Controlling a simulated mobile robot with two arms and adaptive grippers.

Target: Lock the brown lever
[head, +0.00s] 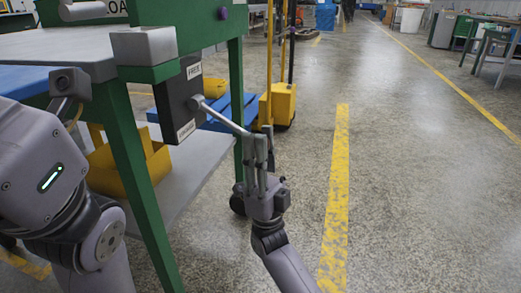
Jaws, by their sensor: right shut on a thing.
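A metallic lever (226,119) comes out of a dark box (181,99) on the green-framed bench. It looks grey here rather than brown. It slants right and slightly down from its pivot. The box has a label reading FREE (194,71) at its top and another label (186,130) near its bottom, too small to read surely. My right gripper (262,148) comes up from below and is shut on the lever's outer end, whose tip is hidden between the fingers. My left arm fills the left side; its gripper is not in the picture.
The green bench leg (140,190) stands left of the lever. A yellow bin (128,168) sits on the bench's lower shelf (190,180). A yellow wheeled stand (283,103) is behind the lever. The floor right of my right gripper is clear.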

